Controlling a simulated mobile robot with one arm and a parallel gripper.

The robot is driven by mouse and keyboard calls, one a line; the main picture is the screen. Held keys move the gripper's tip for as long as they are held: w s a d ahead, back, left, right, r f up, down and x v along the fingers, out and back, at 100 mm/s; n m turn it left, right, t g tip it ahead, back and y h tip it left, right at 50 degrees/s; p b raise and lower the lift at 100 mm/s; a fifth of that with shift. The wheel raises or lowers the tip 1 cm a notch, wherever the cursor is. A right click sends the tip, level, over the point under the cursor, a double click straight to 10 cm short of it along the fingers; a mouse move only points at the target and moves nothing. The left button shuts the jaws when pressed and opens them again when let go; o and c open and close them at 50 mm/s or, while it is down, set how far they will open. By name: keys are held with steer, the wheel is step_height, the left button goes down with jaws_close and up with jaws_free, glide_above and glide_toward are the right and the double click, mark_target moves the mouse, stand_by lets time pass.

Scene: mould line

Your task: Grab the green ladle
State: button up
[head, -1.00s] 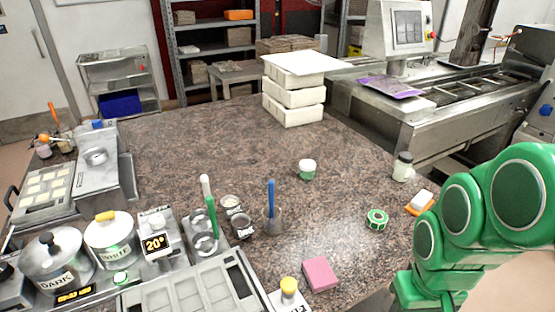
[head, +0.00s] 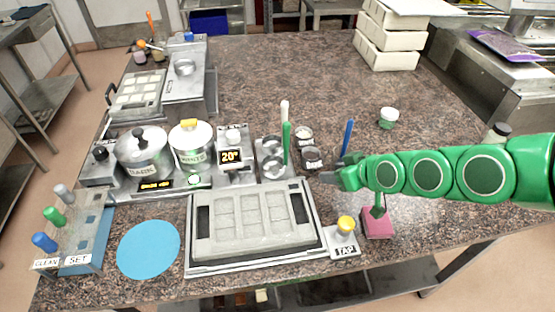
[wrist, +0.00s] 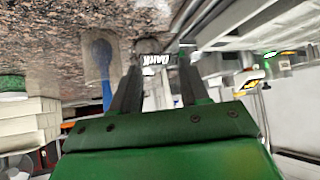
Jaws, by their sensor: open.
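The green ladle shows as an upright green handle (head: 286,145) in the head view, standing at the small metal pots in the middle of the counter. Its lower end is hidden in or behind a pot. A white handle (head: 284,112) stands just behind it. My gripper (head: 328,178) is to the right of the green ladle, low over the counter and apart from it. In the wrist view my gripper (wrist: 160,68) is open with nothing held. I cannot make out the green ladle there.
A blue-handled tool (head: 348,138) in a cup stands close behind my gripper; it also shows in the wrist view (wrist: 104,80). A mould tray (head: 312,228), TAP unit (head: 343,243) and pink block (head: 378,226) lie in front. Kettles (head: 192,150) stand left.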

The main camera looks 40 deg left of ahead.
mark_target(287, 147)
steer(key=a+y, duration=0.1)
steer(key=a, duration=0.2)
steer(key=a+r+n+y, duration=0.1)
steer(key=a+y, duration=0.1)
steer(key=a, duration=0.2)
steer(key=a+r+y, duration=0.1)
steer(key=a, duration=0.2)
steer(key=shift+s+a+n, duration=0.2)
steer(key=shift+s+n, duration=0.05)
steer(key=shift+n, duration=0.15)
steer(key=shift+x, duration=3.8)
steer(key=shift+w, duration=0.1)
jaws_close()
